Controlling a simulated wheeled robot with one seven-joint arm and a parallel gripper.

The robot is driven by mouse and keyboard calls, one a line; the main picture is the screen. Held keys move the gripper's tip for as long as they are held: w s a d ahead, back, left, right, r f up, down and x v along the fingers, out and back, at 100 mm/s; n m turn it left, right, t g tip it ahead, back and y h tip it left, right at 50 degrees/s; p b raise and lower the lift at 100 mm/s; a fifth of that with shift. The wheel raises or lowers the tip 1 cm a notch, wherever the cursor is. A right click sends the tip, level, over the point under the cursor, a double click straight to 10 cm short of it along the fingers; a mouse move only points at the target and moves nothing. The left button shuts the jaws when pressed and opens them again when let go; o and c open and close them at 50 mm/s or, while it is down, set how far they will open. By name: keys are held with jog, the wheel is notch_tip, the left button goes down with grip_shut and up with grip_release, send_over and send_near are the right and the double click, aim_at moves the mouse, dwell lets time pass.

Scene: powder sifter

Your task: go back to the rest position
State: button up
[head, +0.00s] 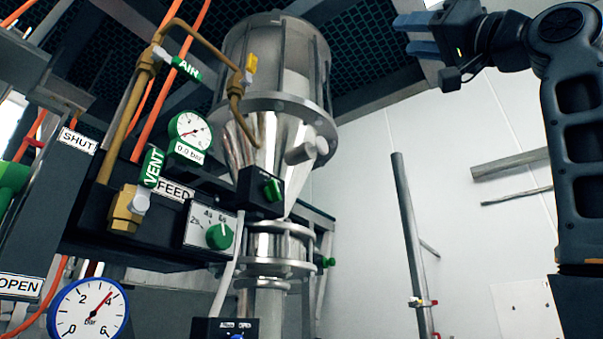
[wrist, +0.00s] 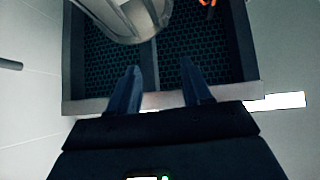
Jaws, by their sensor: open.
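My gripper (head: 418,34) is at the upper right of the head view, raised high on my arm with its blue fingers facing left. It is well to the right of the sifter and apart from it. In the wrist view my gripper (wrist: 158,88) shows two dark blue fingers spread wide, with nothing between them. The sifter vessel (head: 276,62), a metal cylinder with a cone below, stands in the middle of the head view. Its rounded metal side also shows in the wrist view (wrist: 128,18).
A panel at the left carries a feed dial (head: 219,236), a vent gauge (head: 190,130) reading 0.0 bar and a blue-rimmed gauge (head: 88,310) near 4 bar. A steel post (head: 413,245) stands right of the sifter. Dark grating (wrist: 205,60) lies overhead. Space around my gripper looks clear.

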jog(key=w+d+f+m+t+h, duration=0.25)
jog(key=w+f+m+h, duration=0.4)
jog(key=f, duration=0.75)
jog(key=w+d+f+m+t+h, duration=0.1)
jog(key=w+f+m+t+h, duration=0.25)
jog(key=w+f, duration=0.9)
jog(key=s+d+f+m+g+h, duration=0.1)
jog(key=s+f+h, duration=0.25)
jog(key=f, duration=1.35)
jog(key=s+f+m+g+h, duration=0.15)
jog(key=f+h, duration=0.25)
jog(key=f, duration=1.3)
jog(key=s+f+g+h, duration=0.3)
jog(key=s+f, duration=1.7)
jog(key=f, duration=0.3)
jog(key=s+a+f+n+g, duration=0.1)
jog(key=s+n+g, duration=0.1)
jog(key=s, duration=1.2)
jog(key=s+f+n+g, duration=0.1)
jog(key=s+n, duration=0.1)
jog(key=s, duration=1.1)
jog(key=shift+s+a+f+g, duration=0.3)
jog(key=shift+s+a+g, duration=0.05)
jog(key=shift+a, duration=0.05)
